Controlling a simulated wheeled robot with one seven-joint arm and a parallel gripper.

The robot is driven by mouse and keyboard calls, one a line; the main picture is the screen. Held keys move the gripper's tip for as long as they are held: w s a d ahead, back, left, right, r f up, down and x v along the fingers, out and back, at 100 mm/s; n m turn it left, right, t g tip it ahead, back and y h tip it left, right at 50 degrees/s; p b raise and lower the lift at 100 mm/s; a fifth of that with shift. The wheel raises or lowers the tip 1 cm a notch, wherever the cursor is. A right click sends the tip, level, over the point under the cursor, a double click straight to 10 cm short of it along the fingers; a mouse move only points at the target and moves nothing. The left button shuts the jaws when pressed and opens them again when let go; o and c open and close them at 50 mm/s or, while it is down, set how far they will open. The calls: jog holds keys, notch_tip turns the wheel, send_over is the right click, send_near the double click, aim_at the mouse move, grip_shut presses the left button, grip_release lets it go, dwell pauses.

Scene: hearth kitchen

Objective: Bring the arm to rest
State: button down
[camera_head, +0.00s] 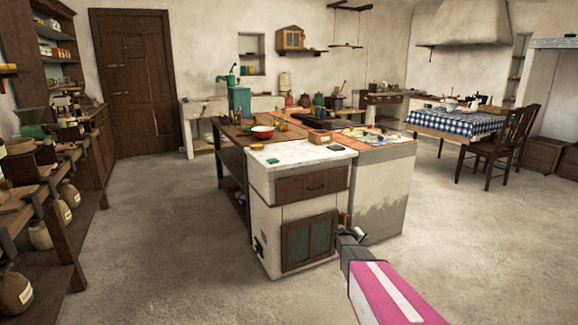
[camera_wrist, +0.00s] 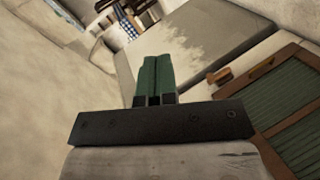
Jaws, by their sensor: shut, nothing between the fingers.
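My arm (camera_head: 385,292) with its pink and white link reaches up from the lower right in the head view. My gripper (camera_head: 345,222) is at its far end, in front of the lower part of the kitchen island (camera_head: 381,200). In the wrist view my gripper (camera_wrist: 155,62) shows two green fingers side by side, shut with nothing between them. The fingers point along the island's pale side, with the slatted cabinet door (camera_wrist: 292,105) to the right. I cannot tell the exact gap between the gripper and the island.
Shelves (camera_head: 75,170) with sacks and jars line the left wall. A table with a checked cloth (camera_head: 455,123) and a dark chair (camera_head: 500,145) stand at the right. Bare floor (camera_head: 480,250) lies around.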

jog(key=s+a+r+m+g+y, duration=0.1)
jog(key=s+a+y, duration=0.3)
jog(key=s, duration=0.8)
jog(key=s+a+r+m+g+y, duration=0.1)
jog(key=s+a+r+g+y, duration=0.2)
jog(key=s+a, duration=0.5)
jog(key=s+a+r+g+y, duration=0.3)
jog(key=s+a, duration=0.3)
jog(key=s, duration=1)
jog(key=shift+s+a+m+y, duration=0.25)
jog(key=shift+s+m+y, duration=0.15)
jog(key=shift+y, duration=0.5)
jog(key=shift+r, duration=0.1)
